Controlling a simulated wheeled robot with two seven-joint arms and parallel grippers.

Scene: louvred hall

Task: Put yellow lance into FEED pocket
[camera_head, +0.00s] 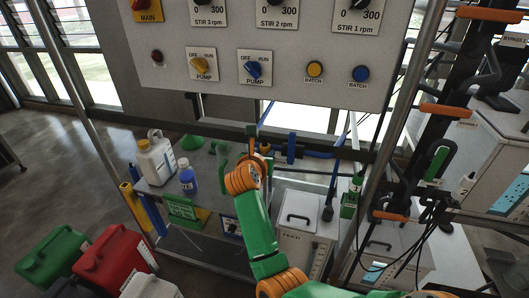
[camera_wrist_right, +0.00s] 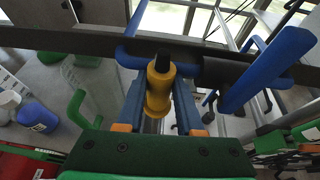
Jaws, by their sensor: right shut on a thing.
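The yellow lance (camera_wrist_right: 159,88), with a black tip, stands between the fingers of my right gripper (camera_wrist_right: 158,108) in the right wrist view. The gripper is shut on it. In the head view my green and orange right arm reaches up to the rail, with the gripper (camera_head: 257,146) at its far end. The lance there is mostly hidden. A blue bracket (camera_wrist_right: 127,47) lies around or just behind the lance; I cannot tell if they touch. A white box marked FEED (camera_head: 292,236) stands below and right of the gripper. Its pocket cannot be made out. My left gripper is not in view.
A control panel (camera_head: 280,95) with knobs hangs above the gripper. A dark rail (camera_wrist_right: 60,38) crosses behind the lance. A thick blue bar (camera_wrist_right: 268,70) is close on its right. A white jug (camera_head: 155,160) and blue bottle (camera_head: 187,178) stand left on the bench.

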